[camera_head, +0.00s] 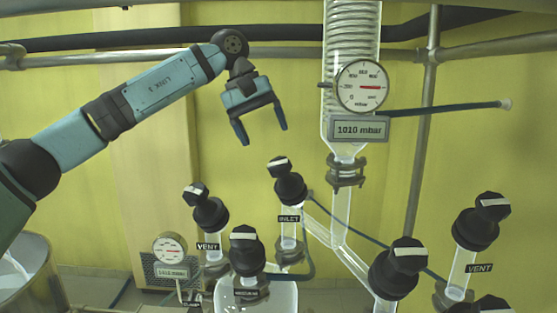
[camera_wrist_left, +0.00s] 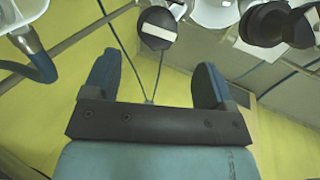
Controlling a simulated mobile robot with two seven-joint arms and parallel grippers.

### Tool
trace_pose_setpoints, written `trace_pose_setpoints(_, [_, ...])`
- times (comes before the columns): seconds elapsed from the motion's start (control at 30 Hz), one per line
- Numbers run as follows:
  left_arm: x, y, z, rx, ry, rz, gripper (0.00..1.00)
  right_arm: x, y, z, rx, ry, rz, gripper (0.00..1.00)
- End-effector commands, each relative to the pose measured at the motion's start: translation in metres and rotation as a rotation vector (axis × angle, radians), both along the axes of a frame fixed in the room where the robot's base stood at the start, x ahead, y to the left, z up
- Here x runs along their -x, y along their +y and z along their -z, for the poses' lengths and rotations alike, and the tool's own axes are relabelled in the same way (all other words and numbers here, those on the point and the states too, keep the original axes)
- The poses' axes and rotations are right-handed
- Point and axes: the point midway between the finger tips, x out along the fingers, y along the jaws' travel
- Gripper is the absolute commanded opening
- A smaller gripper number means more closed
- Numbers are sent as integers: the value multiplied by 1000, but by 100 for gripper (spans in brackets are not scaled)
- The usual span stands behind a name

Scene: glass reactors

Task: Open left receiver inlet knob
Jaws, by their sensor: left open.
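The inlet knob (camera_head: 290,187) is black with a white stripe on its cap and sits on a glass stem above an "INLET" label (camera_head: 289,218), near the middle of the head view. My left gripper (camera_head: 263,137) is open and empty, fingers down, above and slightly left of this knob and apart from it. In the left wrist view, a black knob with a white stripe (camera_wrist_left: 157,28), which looks like the inlet knob, shows beyond the gap between the open fingers (camera_wrist_left: 157,68). My right gripper is not in view.
Left of the inlet stand the vent knob (camera_head: 210,210) and a front knob (camera_head: 246,252). A large knob (camera_head: 399,268) and another vent knob (camera_head: 480,222) are at right. The glass coil column (camera_head: 352,35) with its pressure gauge (camera_head: 361,86) stands right of my gripper.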

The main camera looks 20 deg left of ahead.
Motion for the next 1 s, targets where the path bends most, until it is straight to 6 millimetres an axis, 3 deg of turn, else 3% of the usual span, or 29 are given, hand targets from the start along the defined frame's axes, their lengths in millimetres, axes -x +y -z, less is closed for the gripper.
trace_pose_setpoints(0.2, [-5,-16,41,-1,3,-2,78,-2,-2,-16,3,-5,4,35])
trace_pose_setpoints(0.4, [-8,-26,66,0,1,-2,78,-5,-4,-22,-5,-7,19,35])
trace_pose_setpoints(0.83, [-9,-30,77,1,0,-2,78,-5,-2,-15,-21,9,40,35])
trace_pose_setpoints(1.0, [-9,-30,77,1,0,-2,39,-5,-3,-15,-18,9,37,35])
